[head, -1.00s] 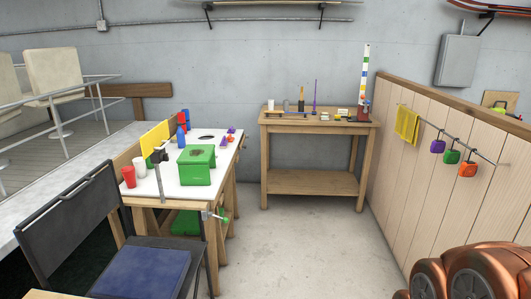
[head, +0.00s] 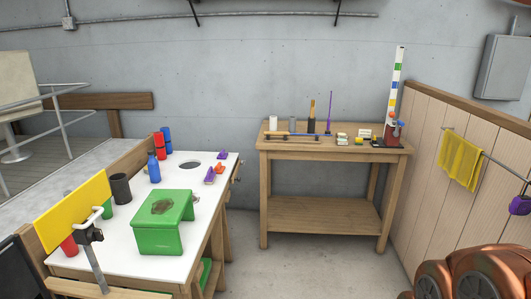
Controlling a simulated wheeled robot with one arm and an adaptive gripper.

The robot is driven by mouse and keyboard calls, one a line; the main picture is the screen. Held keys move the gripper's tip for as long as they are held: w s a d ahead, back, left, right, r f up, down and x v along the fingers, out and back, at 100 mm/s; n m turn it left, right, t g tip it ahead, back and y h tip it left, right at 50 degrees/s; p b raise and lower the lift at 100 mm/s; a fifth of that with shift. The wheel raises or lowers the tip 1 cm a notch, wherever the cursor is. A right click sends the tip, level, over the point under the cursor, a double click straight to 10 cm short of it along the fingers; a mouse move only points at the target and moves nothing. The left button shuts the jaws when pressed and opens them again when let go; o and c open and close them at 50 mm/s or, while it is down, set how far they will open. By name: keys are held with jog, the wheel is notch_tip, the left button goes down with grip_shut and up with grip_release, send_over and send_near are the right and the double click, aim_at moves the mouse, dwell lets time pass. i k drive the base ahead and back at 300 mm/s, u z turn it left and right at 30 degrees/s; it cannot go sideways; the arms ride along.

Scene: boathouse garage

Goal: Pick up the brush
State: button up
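On the back wooden table (head: 320,154), an upright item with a brown-orange top and dark lower part (head: 312,116) stands toward the left of centre; it may be the brush, but it is too small to be sure. A thin purple upright item (head: 328,115) stands just right of it. My gripper is not in view. A copper-coloured part of my own body shows at the bottom right.
A white-topped workbench (head: 120,250) at left holds a green step stool (head: 163,222), cups, a blue bottle (head: 153,168) and a yellow panel (head: 75,212). A wood partition (head: 420,180) bounds the right. Concrete floor (head: 270,265) is clear between.

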aim_at(210, 178)
jog(key=i, duration=3.75)
jog(key=u, duration=3.6)
